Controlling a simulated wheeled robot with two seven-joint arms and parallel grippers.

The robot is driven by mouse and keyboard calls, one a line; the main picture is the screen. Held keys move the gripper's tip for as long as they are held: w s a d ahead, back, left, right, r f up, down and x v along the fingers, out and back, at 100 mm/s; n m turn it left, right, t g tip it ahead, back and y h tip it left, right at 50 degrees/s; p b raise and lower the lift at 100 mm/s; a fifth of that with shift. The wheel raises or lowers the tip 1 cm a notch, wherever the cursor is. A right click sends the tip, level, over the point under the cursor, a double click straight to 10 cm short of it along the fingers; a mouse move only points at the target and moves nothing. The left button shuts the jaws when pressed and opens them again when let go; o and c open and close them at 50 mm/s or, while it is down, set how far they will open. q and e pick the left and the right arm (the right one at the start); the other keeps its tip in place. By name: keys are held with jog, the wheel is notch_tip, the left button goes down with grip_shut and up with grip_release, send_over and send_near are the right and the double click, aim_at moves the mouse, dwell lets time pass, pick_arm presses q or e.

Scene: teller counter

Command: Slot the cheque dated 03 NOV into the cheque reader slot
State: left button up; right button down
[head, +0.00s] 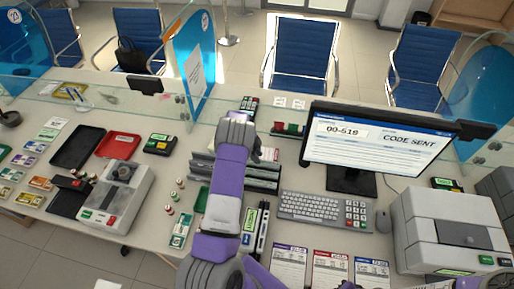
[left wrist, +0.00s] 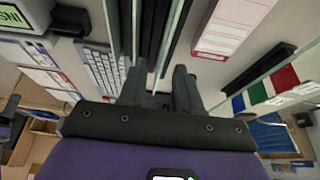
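My left gripper (head: 262,152) reaches over a dark slatted rack (head: 262,180) in the middle of the counter. In the left wrist view its two fingers (left wrist: 158,88) stand apart, with no object clearly held between them. Three printed slips with purple, red and blue headers, (head: 290,262), (head: 330,268) and (head: 371,272), lie at the front below the keyboard. Their dates are too small to read, so I cannot tell which reads 03 NOV. I cannot identify the cheque reader slot for certain. My right gripper is not visible.
A monitor (head: 380,140) reading "CODE SENT" stands behind the keyboard (head: 322,207). A large grey machine (head: 450,232) is at right, a smaller grey device (head: 117,195) at left. Black (head: 78,146) and red (head: 119,146) trays lie left. A clear screen edges the back.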

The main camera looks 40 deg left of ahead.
pick_arm(q)
jog(key=shift+x, duration=2.15)
jog(key=shift+w, duration=0.2)
jog(key=shift+c, duration=0.5)
grip_shut()
jog(key=shift+r+p, duration=0.15)
jog(key=shift+p, duration=0.15)
notch_tip(320, 180, up, 11)
jog(key=p, duration=0.3)
jog(key=shift+p, duration=0.35)
jog(key=shift+c, duration=2.1)
grip_release()
jog(key=shift+r, duration=0.15)
grip_shut()
